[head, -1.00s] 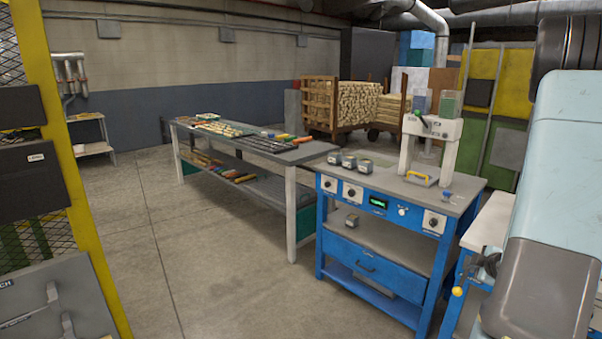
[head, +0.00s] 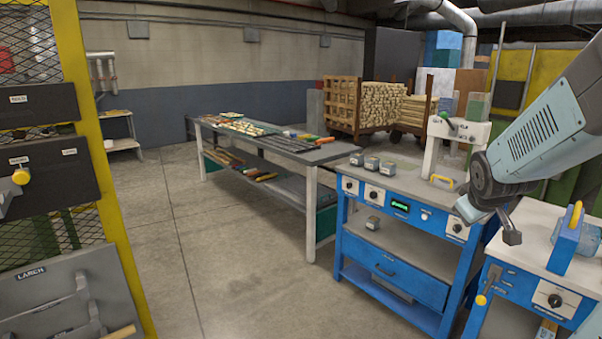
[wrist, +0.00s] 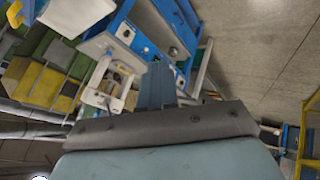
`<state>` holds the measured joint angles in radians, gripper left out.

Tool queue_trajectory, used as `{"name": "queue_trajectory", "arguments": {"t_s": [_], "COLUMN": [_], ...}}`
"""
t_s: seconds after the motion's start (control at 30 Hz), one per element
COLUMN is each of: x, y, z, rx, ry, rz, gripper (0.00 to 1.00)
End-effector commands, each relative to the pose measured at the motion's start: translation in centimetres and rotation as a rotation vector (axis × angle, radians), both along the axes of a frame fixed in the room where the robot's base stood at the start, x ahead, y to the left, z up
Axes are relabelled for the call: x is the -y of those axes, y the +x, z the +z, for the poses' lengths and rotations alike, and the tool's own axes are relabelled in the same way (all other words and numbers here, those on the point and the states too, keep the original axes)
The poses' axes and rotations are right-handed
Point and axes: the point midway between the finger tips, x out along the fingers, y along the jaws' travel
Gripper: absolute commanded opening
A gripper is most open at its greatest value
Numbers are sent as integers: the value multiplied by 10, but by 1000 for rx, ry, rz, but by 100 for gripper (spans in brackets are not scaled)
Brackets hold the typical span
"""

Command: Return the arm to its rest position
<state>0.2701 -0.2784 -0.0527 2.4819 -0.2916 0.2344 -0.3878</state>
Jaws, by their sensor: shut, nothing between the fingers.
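My arm (head: 545,130) reaches in from the upper right of the head view, bent at a dark joint. My gripper (head: 511,236) hangs at its lower end, in front of the blue workbenches at the right. In the wrist view my gripper (wrist: 157,84) shows as grey-blue fingers close together, with nothing between them. It touches nothing that I can see.
A blue bench (head: 415,190) with a press stands behind my gripper. Another blue bench (head: 530,245) with a blue, yellow-handled device (head: 572,240) is at the lower right. A long grey table (head: 330,152) holds tools. A yellow rack (head: 100,200) stands left. The middle floor is clear.

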Motion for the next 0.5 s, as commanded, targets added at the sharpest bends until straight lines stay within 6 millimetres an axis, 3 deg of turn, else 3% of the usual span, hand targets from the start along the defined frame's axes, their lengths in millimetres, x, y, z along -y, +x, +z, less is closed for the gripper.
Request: {"name": "queue_trajectory", "arguments": {"t_s": [0.2,0.5], "x": [-53,-117], "y": [-43,-116], "z": [32,59], "rx": [-11,-69], "ry": [140,337], "rz": [-79,-163], "gripper": [0,0]}}
